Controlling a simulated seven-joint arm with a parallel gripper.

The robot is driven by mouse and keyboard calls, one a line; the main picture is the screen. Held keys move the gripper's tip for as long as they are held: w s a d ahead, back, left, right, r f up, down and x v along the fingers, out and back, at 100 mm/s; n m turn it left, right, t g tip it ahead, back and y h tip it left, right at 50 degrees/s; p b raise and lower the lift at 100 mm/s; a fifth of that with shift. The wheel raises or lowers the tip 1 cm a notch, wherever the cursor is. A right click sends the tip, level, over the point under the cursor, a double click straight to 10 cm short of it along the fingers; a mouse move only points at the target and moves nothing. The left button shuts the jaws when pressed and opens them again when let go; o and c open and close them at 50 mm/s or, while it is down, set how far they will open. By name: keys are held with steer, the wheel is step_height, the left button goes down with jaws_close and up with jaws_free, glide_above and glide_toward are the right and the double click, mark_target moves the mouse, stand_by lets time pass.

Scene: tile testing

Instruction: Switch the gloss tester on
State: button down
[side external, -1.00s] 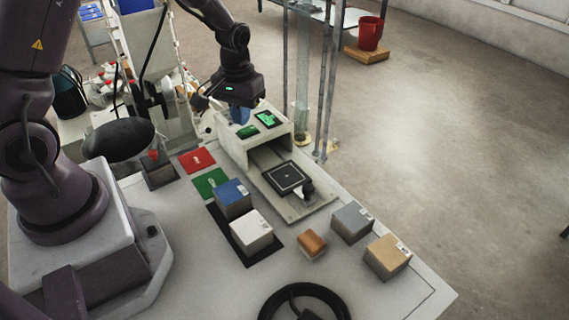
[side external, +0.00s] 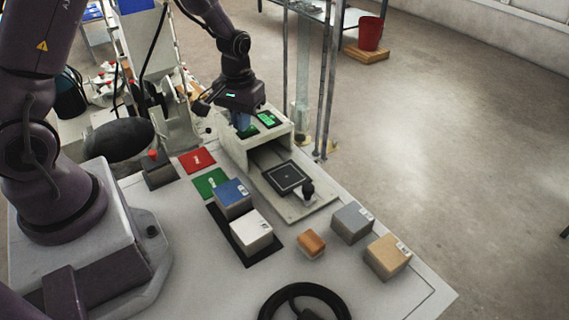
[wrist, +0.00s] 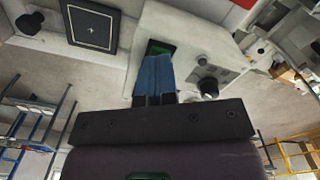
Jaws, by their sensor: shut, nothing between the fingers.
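The gloss tester (side external: 233,142) is an off-white housing with a lit green screen (side external: 268,119) and a smaller green panel (side external: 247,132) on top. A low tray in front of it holds a black square plate (side external: 285,177) and a black knob (side external: 308,187). My gripper (side external: 243,125) points down over the top of the housing, at the smaller green panel. In the wrist view its blue fingers (wrist: 153,72) are shut and empty, and partly cover the green panel (wrist: 158,47). A dark round knob (wrist: 208,86) stands beside the fingers. I cannot tell whether the fingertips touch the panel.
Red (side external: 197,160) and green (side external: 210,183) mats lie left of the tester. A blue-topped block (side external: 233,199), a white block (side external: 251,232), a grey block (side external: 352,222), a tan block (side external: 388,256) and a small orange block (side external: 311,243) stand in front. Metal posts (side external: 325,90) rise behind.

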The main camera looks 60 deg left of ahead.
steer(key=shift+f, duration=0.4)
steer(key=shift+r, duration=0.1)
steer(key=shift+r, duration=3.4)
steer(key=s+d+r+m+t, duration=0.2)
steer(key=s+d+r+m, duration=0.1)
steer(key=s+r, duration=0.5)
steer(key=s+d+r+m+t, duration=0.3)
steer(key=s+d+r, duration=0.3)
steer(key=r, duration=0.3)
steer(key=shift+s+d+r+t, duration=0.2)
steer(key=shift+s+t, duration=0.1)
steer(key=shift+s, duration=0.55)
steer(key=shift+a, duration=0.15)
